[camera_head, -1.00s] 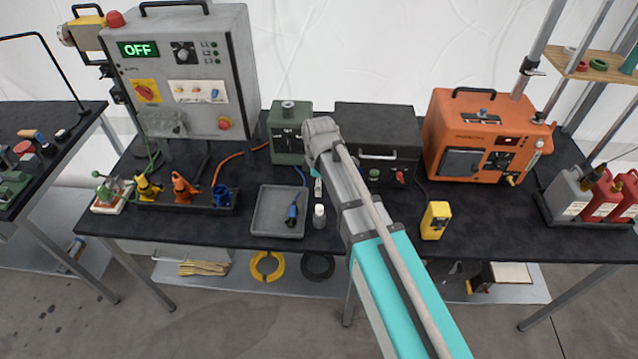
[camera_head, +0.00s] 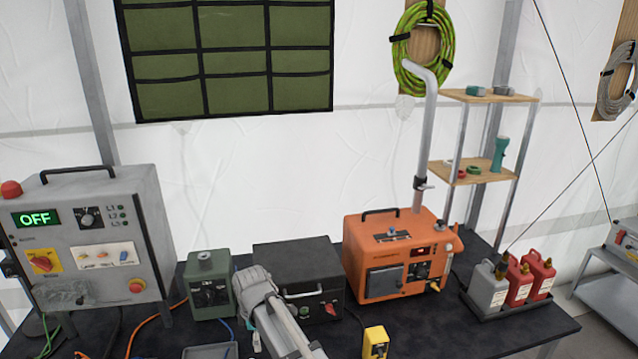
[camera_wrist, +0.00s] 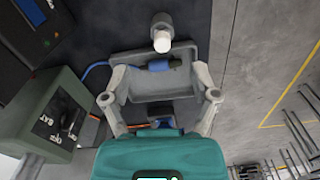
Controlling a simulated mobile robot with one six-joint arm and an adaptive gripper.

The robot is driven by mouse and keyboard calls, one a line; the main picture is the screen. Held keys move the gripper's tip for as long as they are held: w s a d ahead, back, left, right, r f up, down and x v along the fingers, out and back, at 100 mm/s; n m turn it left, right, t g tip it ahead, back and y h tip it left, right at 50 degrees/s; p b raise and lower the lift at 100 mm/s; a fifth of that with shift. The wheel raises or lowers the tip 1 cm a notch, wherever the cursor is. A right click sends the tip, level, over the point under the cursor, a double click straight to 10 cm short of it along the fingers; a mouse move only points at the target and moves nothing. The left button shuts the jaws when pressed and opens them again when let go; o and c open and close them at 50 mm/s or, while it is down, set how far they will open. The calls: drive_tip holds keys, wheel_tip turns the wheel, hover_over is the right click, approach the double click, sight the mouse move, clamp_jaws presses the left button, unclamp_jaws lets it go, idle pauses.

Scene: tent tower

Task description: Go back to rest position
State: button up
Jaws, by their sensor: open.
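My gripper (camera_wrist: 159,97) is open in the wrist view, its two grey fingers spread wide and nothing between them in their grip. Beyond the fingers is the grey tray (camera_wrist: 125,60) with a blue connector (camera_wrist: 160,65) in it. A second blue item shows low, by the teal gripper body, partly hidden. In the head view my arm reaches up from the bottom edge beside the green box (camera_head: 210,285); my fingers are hidden there. Only the tray's edge (camera_head: 205,352) shows at the bottom.
A control panel (camera_head: 85,240) reading OFF stands at left. A black case (camera_head: 298,280), an orange generator (camera_head: 395,260), a yellow box (camera_head: 375,343) and several cans (camera_head: 517,282) stand on the dark table. In the wrist view a white-capped bottle (camera_wrist: 162,38) stands beside the tray.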

drive_tip(key=s+d+m, duration=0.3)
drive_tip(key=d+m, duration=0.6)
drive_tip(key=d, duration=0.8)
drive_tip(key=s+d+m, duration=0.3)
drive_tip(key=d+m, duration=0.7)
drive_tip(key=d, duration=0.7)
drive_tip(key=shift+f, duration=0.25)
idle(0.4)
